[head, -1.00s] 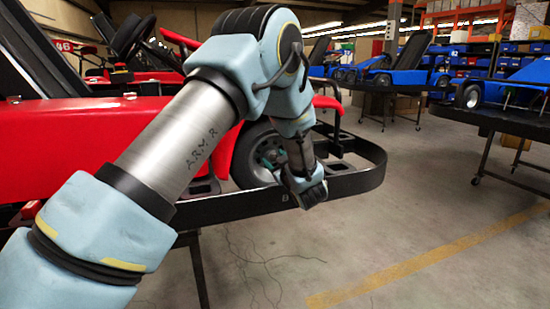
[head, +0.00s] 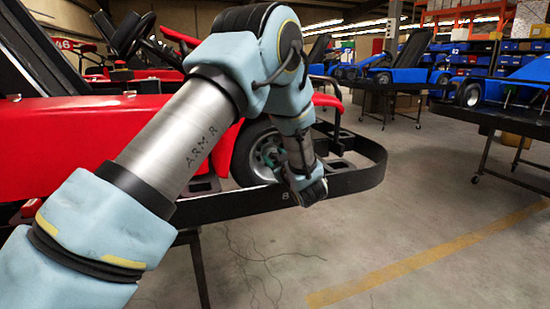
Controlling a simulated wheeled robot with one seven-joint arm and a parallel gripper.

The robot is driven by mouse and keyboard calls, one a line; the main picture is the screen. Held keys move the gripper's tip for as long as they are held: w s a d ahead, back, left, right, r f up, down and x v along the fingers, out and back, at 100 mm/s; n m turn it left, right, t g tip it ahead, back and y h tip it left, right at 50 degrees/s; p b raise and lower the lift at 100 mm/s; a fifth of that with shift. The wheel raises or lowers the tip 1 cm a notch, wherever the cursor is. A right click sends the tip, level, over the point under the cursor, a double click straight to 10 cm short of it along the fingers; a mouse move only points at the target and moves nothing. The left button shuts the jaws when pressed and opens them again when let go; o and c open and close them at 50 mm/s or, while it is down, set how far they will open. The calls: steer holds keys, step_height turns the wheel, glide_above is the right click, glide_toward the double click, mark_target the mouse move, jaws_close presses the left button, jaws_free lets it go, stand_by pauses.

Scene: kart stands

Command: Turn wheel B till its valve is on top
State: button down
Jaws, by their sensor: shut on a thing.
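Wheel B (head: 246,160) is a black tyre with a grey rim on the red kart, just behind the black rail of its stand. A small letter B (head: 285,195) is marked on the rail in front of it. The valve cannot be made out; my wrist and fingers hide part of the rim.
The black rail (head: 352,183) of the stand curves around the wheel's front and right. Blue karts (head: 392,77) stand on other stands at the back right. The concrete floor on the right is clear, with a yellow line (head: 430,256) across it.

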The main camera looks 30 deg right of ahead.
stand_by(0.3)
steer(key=n+b, duration=0.1)
steer(key=b, duration=0.2)
steer(key=shift+f+n+b, duration=0.35)
steer(key=shift+n+b, duration=0.05)
steer(key=n+b, duration=0.2)
steer(key=b, duration=0.1)
steer(key=shift+a, duration=0.1)
steer(key=shift+r+n+b, duration=0.25)
steer(key=shift+n+b, duration=0.15)
steer(key=shift+b, duration=0.05)
steer(key=c, duration=0.7)
jaws_free()
steer(key=shift+o, duration=0.2)
steer(key=s+a+b, duration=0.1)
steer(key=s, duration=0.9)
steer(key=shift+s+a, duration=0.15)
steer(key=shift+s, duration=0.25)
